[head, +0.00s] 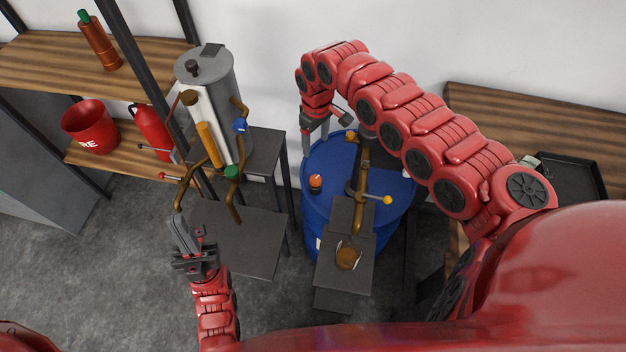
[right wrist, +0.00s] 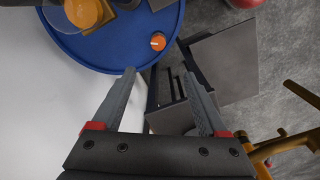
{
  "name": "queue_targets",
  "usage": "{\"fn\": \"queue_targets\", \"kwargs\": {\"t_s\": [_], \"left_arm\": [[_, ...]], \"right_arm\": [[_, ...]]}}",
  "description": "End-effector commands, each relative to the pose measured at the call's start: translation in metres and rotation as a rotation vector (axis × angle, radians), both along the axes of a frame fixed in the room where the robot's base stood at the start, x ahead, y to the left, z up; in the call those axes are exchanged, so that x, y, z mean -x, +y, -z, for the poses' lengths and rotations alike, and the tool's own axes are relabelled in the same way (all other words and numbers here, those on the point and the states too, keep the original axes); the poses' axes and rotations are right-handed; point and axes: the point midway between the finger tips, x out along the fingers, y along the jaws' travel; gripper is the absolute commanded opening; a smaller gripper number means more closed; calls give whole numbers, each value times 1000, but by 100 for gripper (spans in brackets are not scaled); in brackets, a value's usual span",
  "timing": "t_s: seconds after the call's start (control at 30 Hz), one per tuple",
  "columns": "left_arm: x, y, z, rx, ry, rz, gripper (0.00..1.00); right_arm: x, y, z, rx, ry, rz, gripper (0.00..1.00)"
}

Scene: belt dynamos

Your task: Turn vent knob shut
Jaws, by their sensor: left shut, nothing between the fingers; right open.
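A small orange knob (head: 316,181) with a dark base stands on top of the blue drum (head: 312,209), near its left side. It also shows in the right wrist view (right wrist: 158,41), beyond my fingertips; it looks like the vent knob. My right gripper (head: 315,148) is open and empty, pointing down at the drum's back-left rim. In the right wrist view, its fingers (right wrist: 160,74) are spread apart and do not touch the knob. My left gripper (head: 179,222) is shut and empty at the lower left, beside a dark low platform and away from the drum.
A brass tap assembly (head: 361,188) with a yellow-tipped lever rises in front of the drum, above a grey stand. A metal tank (head: 212,75) with brown pipes and colored valves stands left. A shelf holds a red bucket (head: 89,127) and extinguisher (head: 152,132). A white wall is behind.

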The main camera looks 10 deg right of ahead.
Motion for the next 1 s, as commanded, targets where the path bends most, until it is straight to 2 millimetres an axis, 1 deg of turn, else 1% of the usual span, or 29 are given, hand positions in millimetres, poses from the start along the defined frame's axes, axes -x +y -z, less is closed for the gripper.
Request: {"fn": "queue_targets", "kwargs": {"t_s": [0.03,0.07,0.23,0.33,0.47,0.6,0.8,0.9,1.0], "left_arm": [[0,0,14,0,0,0,0],[0,0,16,0,0,0,0],[0,0,13,0,-1,0,0],[0,0,9,0,-1,0,0],[0,0,6,0,-1,0,0],[0,0,4,0,-1,0,0],[0,0,6,0,-1,0,0],[0,0,8,0,-1,0,0],[0,0,12,0,-1,0,0]], "right_arm": [[1,-1,14,4,2,-1,76],[1,-2,16,5,4,-1,76],[2,-2,23,7,7,-1,76],[3,-1,37,7,10,-2,76],[3,0,67,4,10,-1,76],[3,1,102,4,8,-3,76],[3,2,149,1,8,-2,76],[3,-1,167,6,8,-2,76],[2,0,178,4,5,-1,76]]}}
